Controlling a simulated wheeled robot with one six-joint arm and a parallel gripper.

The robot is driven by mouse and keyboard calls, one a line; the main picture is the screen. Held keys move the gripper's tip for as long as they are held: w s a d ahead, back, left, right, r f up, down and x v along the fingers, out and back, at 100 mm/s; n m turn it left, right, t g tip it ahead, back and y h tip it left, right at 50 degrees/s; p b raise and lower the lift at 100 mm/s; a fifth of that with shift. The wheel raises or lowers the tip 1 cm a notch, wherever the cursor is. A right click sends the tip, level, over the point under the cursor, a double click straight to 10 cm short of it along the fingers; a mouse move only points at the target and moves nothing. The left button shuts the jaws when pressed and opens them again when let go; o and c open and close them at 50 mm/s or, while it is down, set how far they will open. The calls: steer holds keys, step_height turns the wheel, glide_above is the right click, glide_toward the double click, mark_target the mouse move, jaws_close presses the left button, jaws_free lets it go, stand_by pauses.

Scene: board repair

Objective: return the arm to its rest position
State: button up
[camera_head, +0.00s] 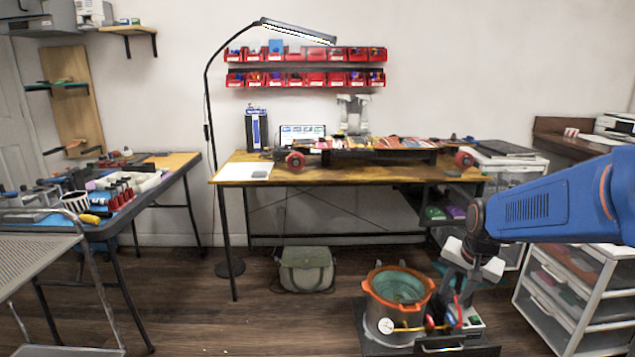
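My blue arm (550,207) reaches in from the right edge, and its dark wrist joint is near the middle right. My gripper (463,292) hangs below the wrist, pointing down, in front of the white drawer units. It overlaps the right side of the pot on the floor in this view. Its fingertips blend with the things behind them, so I cannot tell their gap or whether they touch anything.
An orange-rimmed pot (372,318) with a gauge stands low near my gripper. A white drawer unit (585,300) is under my arm. A cluttered side table (95,232) is at left. A bag (306,270) lies beneath the workbench. The floor at centre left is clear.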

steer(key=s+a+r+n, duration=0.1)
steer(key=s+a+n, duration=0.1)
steer(key=s, duration=0.6)
steer(key=s+a+r+n, duration=0.1)
steer(key=s+r+n, duration=0.1)
steer(key=s, duration=0.6)
steer(key=s+a+r+n+t, duration=0.1)
steer(key=s+a+n, duration=0.1)
steer(key=s, duration=0.7)
steer(key=shift+a+r+n, duration=0.3)
steer(key=shift+r+n, duration=0.05)
steer(key=shift+n, duration=0.35)
